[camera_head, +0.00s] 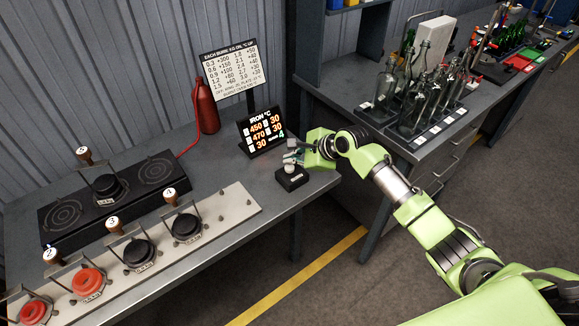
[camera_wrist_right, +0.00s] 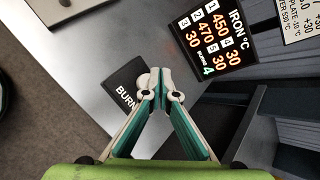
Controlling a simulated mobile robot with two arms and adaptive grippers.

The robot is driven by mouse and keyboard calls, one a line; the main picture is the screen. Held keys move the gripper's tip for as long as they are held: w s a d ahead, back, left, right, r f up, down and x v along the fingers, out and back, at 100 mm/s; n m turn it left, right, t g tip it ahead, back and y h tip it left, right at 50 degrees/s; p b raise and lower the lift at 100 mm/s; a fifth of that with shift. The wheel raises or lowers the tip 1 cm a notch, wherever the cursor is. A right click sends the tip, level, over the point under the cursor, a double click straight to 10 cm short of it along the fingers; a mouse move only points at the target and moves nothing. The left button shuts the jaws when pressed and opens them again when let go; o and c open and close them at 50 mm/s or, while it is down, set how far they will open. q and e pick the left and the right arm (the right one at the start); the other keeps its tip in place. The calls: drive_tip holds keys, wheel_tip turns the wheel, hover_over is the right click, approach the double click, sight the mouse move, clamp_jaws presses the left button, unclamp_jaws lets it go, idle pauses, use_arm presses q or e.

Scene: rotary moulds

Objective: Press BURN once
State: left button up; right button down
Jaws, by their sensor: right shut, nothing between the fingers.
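The BURN button is a small black box (camera_head: 292,178) with a pale round top, near the right end of the grey table. In the right wrist view the box (camera_wrist_right: 125,84) shows its white BURN label, and my fingers hide its button top. My right gripper (camera_head: 293,153) is shut and empty, with its fingertips just above the button in the head view. Its tips (camera_wrist_right: 160,76) meet in the wrist view. Whether they touch the button I cannot tell. My left gripper is not in view.
A display (camera_head: 262,132) behind the button reads 450, 470, several 30s and BURNS 4. A chart (camera_head: 234,69) and red extinguisher-like bottle (camera_head: 206,105) stand behind. A two-ring hotplate (camera_head: 65,214) and a pale rack (camera_head: 232,204) with handled irons lie left. Glass bottles (camera_head: 427,90) stand right.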

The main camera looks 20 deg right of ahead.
sight(291, 168)
drive_tip(key=shift+f+p, duration=0.25)
drive_tip(key=shift+p, duration=0.05)
drive_tip(key=shift+f, duration=0.15)
drive_tip(key=shift+s+f, duration=0.1)
drive_tip(key=shift+f, duration=0.45)
idle(1.0)
drive_tip(key=shift+r+p, duration=0.9)
drive_tip(key=shift+p, duration=0.4)
wheel_tip(291, 168, up, 5)
drive_tip(key=p, duration=0.6)
